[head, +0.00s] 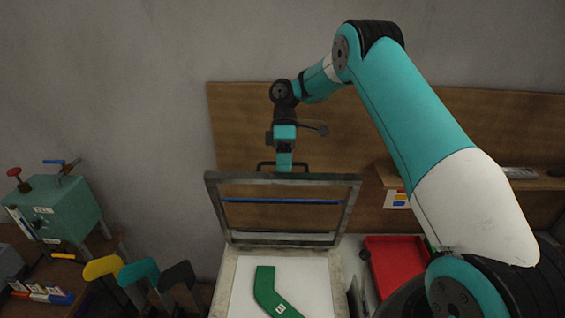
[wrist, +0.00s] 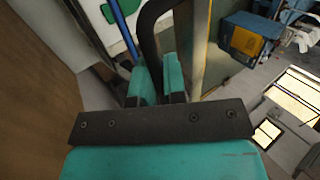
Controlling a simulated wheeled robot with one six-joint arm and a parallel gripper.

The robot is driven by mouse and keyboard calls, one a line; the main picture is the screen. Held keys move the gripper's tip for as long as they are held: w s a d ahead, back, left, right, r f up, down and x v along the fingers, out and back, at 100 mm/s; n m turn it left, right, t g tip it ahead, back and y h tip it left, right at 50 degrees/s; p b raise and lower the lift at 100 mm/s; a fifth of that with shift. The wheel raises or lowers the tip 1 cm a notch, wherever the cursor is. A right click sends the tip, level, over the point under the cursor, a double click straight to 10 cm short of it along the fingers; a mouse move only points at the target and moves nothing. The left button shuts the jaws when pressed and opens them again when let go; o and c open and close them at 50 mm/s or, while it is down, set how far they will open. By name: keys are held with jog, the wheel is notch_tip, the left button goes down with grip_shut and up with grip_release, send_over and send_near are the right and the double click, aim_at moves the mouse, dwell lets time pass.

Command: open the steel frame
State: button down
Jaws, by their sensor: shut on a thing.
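The steel frame (head: 212,203) stands raised, nearly upright, at the back edge of the white bed (head: 312,280) in the head view. A blue bar (head: 280,201) runs across inside it. A dark handle (head: 262,165) sits on its top edge. My gripper (head: 285,168) is at that handle, above the frame, and is shut on it. In the wrist view the teal fingers of my gripper (wrist: 159,82) close around the dark curved handle (wrist: 148,38). A green sock-shaped piece (head: 266,290) with a small white label lies flat on the bed.
A red tray (head: 392,262) is right of the bed. Yellow, teal and dark sock-shaped forms (head: 140,272) stand at the front left. A green machine box (head: 58,210) stands on a bench at left. A brown board (head: 240,120) is behind the frame.

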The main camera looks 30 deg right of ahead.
jog(key=shift+s+d+f, duration=0.15)
jog(key=shift+d+f, duration=0.05)
jog(key=shift+f, duration=0.05)
jog(key=c, duration=1.2)
grip_release()
jog(key=shift+d, duration=0.15)
jog(key=shift+a+r, duration=0.15)
jog(key=shift+a, duration=0.05)
jog(key=shift+a+b, duration=0.15)
jog(key=shift+b, duration=0.15)
